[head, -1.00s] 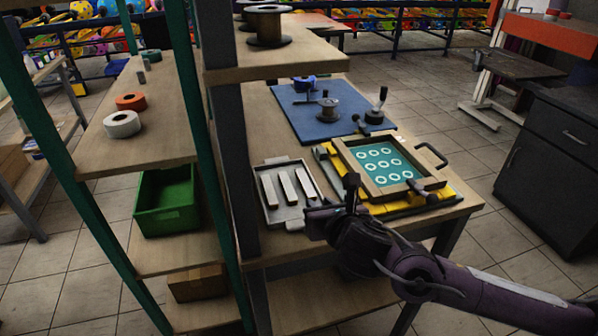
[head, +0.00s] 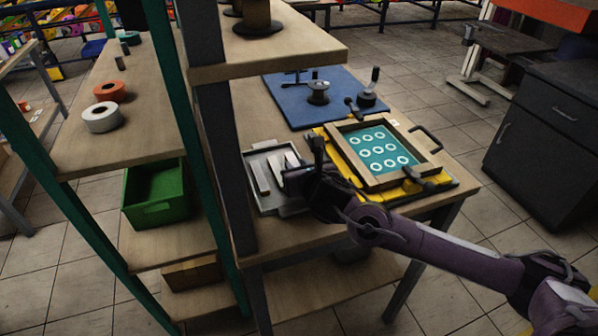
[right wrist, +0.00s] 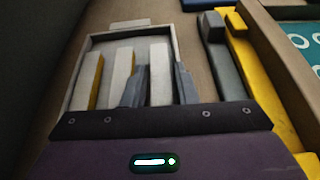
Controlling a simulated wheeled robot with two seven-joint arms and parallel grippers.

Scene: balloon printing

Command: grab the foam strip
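Three pale foam strips lie side by side in a grey metal tray (head: 253,196) on the workbench. In the right wrist view, the left strip (right wrist: 94,80) and middle strip (right wrist: 123,68) show yellowish sides, and the right strip (right wrist: 160,62) lies between my fingers. My right gripper (right wrist: 160,88) is open, with one finger on each side of that right strip; I cannot tell whether they touch it. In the head view, my right gripper (head: 300,165) is over the tray's right side and hides part of it. My left gripper is not in view.
A wooden-framed screen (head: 400,134) on a yellow base stands right of the tray, close to my right arm. A blue mat (head: 290,105) with spools lies behind. A shelf post (head: 215,120) and upper shelf (head: 270,55) stand at the left.

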